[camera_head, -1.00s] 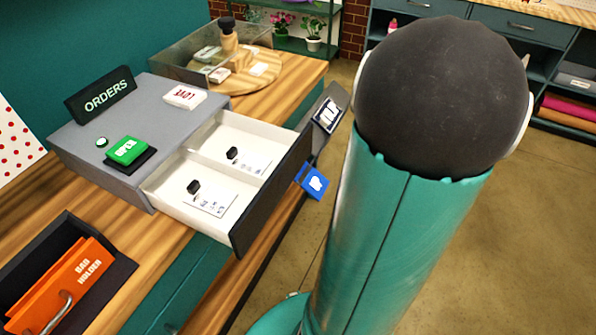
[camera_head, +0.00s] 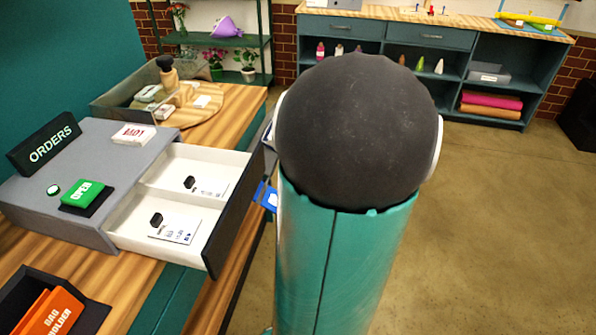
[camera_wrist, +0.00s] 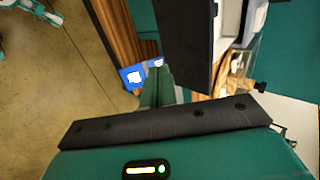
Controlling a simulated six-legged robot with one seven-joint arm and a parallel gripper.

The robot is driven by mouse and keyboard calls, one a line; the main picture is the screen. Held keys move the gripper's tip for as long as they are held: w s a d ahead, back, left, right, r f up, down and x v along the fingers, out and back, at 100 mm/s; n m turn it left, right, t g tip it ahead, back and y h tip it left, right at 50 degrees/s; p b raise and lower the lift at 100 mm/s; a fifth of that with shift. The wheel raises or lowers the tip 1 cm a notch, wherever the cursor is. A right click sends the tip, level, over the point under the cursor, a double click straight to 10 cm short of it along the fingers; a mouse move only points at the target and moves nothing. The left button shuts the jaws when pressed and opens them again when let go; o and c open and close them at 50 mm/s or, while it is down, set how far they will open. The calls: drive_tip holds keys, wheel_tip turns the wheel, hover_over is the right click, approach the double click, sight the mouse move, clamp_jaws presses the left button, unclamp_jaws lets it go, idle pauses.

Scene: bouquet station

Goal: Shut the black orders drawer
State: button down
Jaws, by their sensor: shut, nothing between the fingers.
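The orders drawer is pulled well out of its grey cabinet (camera_head: 100,160). Its black front (camera_head: 236,212) faces right and its white inside shows two compartments. In the wrist view the black front (camera_wrist: 187,40) rises just beyond my gripper, with the white inside (camera_wrist: 229,20) behind it to the right. My gripper (camera_wrist: 158,72) is shut and empty, in front of the drawer's outer side. I cannot tell whether it touches. In the head view my own arm hides the gripper.
A blue tag (camera_head: 266,196) hangs by the counter edge; it also shows in the wrist view (camera_wrist: 132,77). Floor to the right is clear.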

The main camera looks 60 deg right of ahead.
sight(253, 186)
drive_tip(key=w+f, duration=0.1)
drive_tip(key=w, duration=0.1)
drive_tip(key=w+a+f, duration=0.1)
drive_tip(key=w, duration=0.1)
drive_tip(key=w+a+f, duration=0.1)
drive_tip(key=w, duration=0.1)
drive_tip(key=shift+f, duration=0.2)
drive_tip(key=shift+w+a, duration=0.25)
drive_tip(key=shift+w, duration=0.3)
drive_tip(key=shift+w, duration=0.1)
drive_tip(key=w+a, duration=0.2)
drive_tip(key=w, duration=0.5)
drive_tip(key=w+a, duration=0.3)
drive_tip(key=w, duration=0.5)
drive_tip(key=w+a, duration=0.3)
drive_tip(key=w, duration=0.4)
drive_tip(key=shift+w, duration=0.15)
drive_tip(key=shift+w+a+r, duration=0.15)
drive_tip(key=shift+w+a, duration=0.1)
drive_tip(key=shift+w, duration=0.3)
